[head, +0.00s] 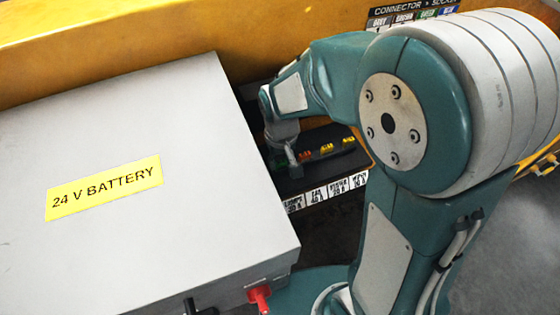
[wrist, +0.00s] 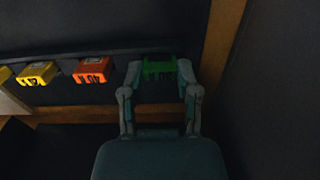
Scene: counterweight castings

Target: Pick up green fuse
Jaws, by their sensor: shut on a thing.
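The green fuse (wrist: 159,69) sits at the right end of a row of fuses in the wrist view. My gripper (wrist: 160,76) is shut on it, with one finger at each side. The fuse appears to be still at its place in the dark fuse strip (wrist: 50,51); whether it has come loose I cannot tell. In the head view my gripper (head: 293,157) points down at the left end of the fuse row, and the green fuse is mostly hidden there.
An orange fuse (wrist: 92,70) and yellow fuses (wrist: 37,73) stand to the left in the wrist view. A grey 24 V battery box (head: 130,220) stands close to my gripper in the head view. A yellow wall (head: 120,35) runs behind.

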